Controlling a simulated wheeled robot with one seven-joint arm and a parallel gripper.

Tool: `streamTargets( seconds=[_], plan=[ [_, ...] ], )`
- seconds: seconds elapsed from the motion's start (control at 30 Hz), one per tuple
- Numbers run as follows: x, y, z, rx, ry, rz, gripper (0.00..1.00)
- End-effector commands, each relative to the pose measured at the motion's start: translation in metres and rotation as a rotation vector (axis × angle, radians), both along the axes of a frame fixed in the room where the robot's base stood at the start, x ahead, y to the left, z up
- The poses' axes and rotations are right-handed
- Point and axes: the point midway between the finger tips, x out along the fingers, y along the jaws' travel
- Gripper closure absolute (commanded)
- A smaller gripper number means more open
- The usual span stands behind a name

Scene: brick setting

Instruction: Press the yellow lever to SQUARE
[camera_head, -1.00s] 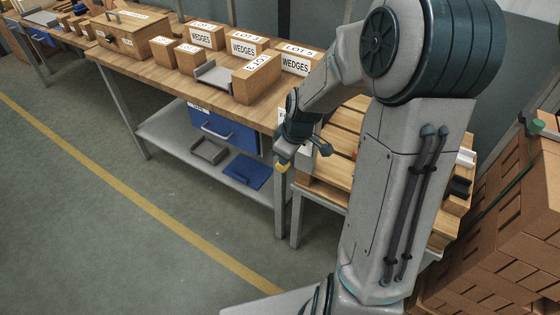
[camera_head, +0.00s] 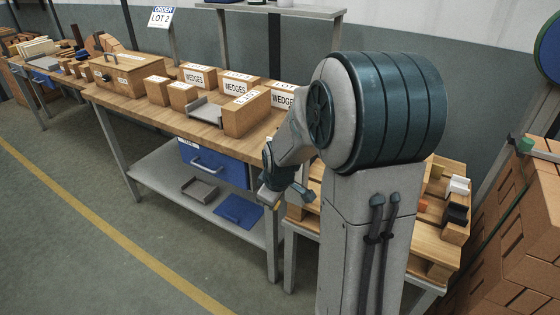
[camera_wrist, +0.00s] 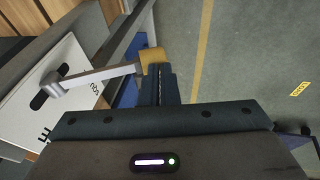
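In the wrist view the lever (camera_wrist: 100,75) is a grey bar with a yellow block-shaped knob (camera_wrist: 152,57) at its end. Its pivot is at the left, over a white plate (camera_wrist: 50,115) with a slot and partly visible upside-down lettering that looks like "squ". The lever points right in that view. My gripper (camera_wrist: 160,85) is shut and empty, its fingertips right at the yellow knob; touching or just short, I cannot tell. In the head view my gripper is small beside the bench's right end and mostly hidden by my arm.
A wooden workbench (camera_head: 200,128) carries boxes marked WEDGES (camera_head: 235,88). A blue drawer (camera_head: 215,165) and a lower shelf (camera_head: 165,190) are beneath it. A slatted wooden table (camera_head: 435,235) stands right, beside stacked bricks (camera_head: 525,225). The floor at left is clear.

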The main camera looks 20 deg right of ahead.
Motion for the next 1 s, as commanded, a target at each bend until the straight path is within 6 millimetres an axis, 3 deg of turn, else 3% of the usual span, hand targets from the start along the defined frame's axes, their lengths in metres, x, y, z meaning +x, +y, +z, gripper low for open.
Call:
streamTargets(
  seconds=[0.03,0.47,0.77,1.0],
  plan=[
    [-0.004,0.001,-0.007,0.004,0.016,0.000,1.00],
    [-0.006,0.003,-0.006,0.006,0.023,0.002,1.00],
    [-0.016,0.011,0.038,0.001,0.005,0.006,1.00],
    [-0.035,0.018,0.073,-0.002,-0.003,0.005,1.00]
  ],
)
